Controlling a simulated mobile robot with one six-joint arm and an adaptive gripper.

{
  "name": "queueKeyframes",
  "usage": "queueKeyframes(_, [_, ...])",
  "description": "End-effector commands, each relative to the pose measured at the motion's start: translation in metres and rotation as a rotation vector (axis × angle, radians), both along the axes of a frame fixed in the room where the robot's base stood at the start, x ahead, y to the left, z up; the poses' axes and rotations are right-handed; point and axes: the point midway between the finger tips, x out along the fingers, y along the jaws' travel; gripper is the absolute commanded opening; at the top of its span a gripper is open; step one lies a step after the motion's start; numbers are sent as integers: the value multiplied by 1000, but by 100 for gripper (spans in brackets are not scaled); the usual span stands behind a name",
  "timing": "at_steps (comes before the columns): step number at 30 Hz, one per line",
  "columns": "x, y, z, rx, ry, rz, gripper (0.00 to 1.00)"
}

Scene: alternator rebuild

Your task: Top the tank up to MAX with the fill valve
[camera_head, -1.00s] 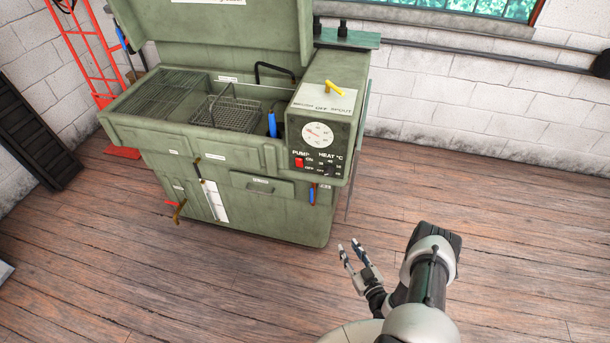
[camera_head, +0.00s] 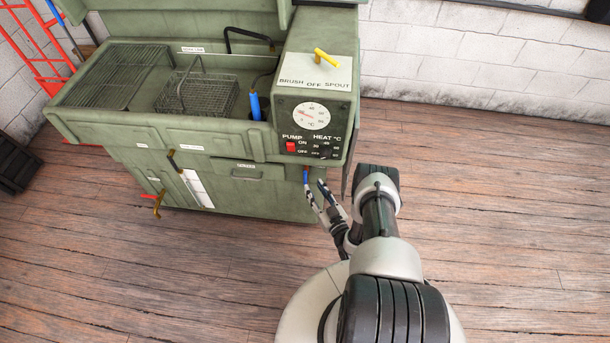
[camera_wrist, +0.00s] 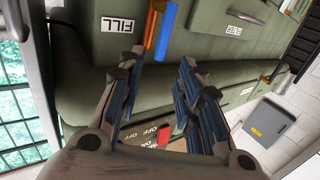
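The green parts-washer tank (camera_head: 230,138) stands ahead of my base. The fill valve's blue handle (camera_head: 306,175) is on its front right, mostly hidden by my gripper in the head view. In the wrist view the blue handle (camera_wrist: 166,32), with an orange piece beside it, lies near an upside-down FILL label (camera_wrist: 122,24). My gripper (camera_head: 315,188) is open and empty, close in front of the valve. In the wrist view my fingertips (camera_wrist: 160,68) are spread, with the handle beyond the gap, apparently not touched. A white level gauge (camera_head: 197,188) is on the front left; its level is unreadable.
The control box (camera_head: 318,110) with pump and heat controls overhangs the valve area. A red hand truck (camera_head: 40,62) stands at far left. The floor to the right is clear.

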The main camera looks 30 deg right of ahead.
Motion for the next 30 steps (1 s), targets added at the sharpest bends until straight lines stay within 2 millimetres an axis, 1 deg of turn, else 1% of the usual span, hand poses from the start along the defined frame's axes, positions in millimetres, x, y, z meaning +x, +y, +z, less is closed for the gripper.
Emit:
queueKeyframes(1, [13, 1, -2, -5, -3, 5, 33])
queueKeyframes(6, [47, 0, -2, -3, -3, 4, 33])
queueKeyframes(9, [63, 0, -1, -2, -2, 2, 33])
queueKeyframes(12, [75, 0, -2, -2, 0, 1, 33])
queueKeyframes(18, [85, -1, 0, -1, 1, 0, 33])
queueKeyframes(25, [85, -1, 0, -1, 1, -1, 33])
queueKeyframes(30, [85, -1, 0, -1, 1, 0, 22])
